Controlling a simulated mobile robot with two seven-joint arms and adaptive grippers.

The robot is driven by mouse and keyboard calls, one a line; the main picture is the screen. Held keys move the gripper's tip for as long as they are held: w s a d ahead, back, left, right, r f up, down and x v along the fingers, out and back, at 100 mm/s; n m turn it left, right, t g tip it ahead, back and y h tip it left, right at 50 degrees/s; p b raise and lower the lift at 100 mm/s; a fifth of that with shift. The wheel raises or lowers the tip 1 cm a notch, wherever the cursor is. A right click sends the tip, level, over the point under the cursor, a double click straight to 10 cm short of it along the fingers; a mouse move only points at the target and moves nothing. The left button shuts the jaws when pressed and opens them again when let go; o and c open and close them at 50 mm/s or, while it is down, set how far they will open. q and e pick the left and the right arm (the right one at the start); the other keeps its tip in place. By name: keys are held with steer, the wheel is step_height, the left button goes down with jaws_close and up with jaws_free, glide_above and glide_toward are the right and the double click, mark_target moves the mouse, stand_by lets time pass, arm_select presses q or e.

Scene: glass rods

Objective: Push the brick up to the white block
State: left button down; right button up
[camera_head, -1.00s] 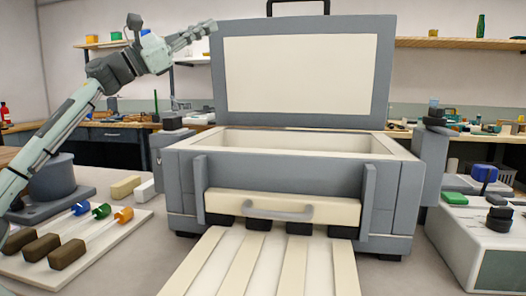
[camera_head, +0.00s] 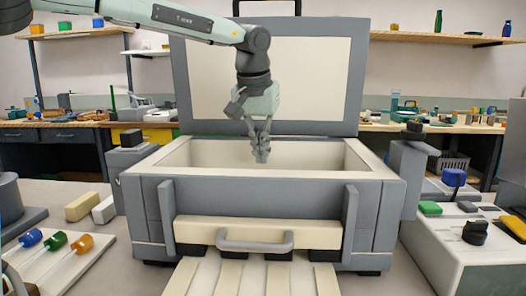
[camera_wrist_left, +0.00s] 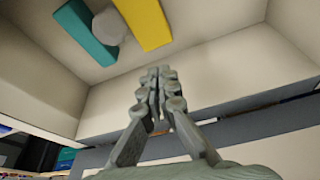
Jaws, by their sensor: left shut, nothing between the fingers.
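My left gripper (camera_head: 262,152) hangs down over the open grey box (camera_head: 262,192), its fingers shut and empty, tips at about rim height. In the left wrist view the shut fingers (camera_wrist_left: 157,78) point at the box's pale inside. A teal bar (camera_wrist_left: 85,32) and a yellow bar (camera_wrist_left: 144,22) lie in there, with a whitish rounded thing (camera_wrist_left: 109,26) between them, all apart from the fingers. Outside, left of the box, a tan brick (camera_head: 80,207) lies beside a white block (camera_head: 104,210); I cannot tell if they touch. My right gripper is out of view.
The box's raised lid (camera_head: 215,90) stands behind the gripper, and its walls surround the inside. A front drawer with a handle (camera_head: 255,241) is shut. A board with coloured-tipped rods (camera_head: 50,262) lies front left. A pale device (camera_head: 470,250) stands at right.

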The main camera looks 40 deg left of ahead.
arm_select(q)
steer(key=x, duration=0.7)
steer(key=shift+f, duration=0.1)
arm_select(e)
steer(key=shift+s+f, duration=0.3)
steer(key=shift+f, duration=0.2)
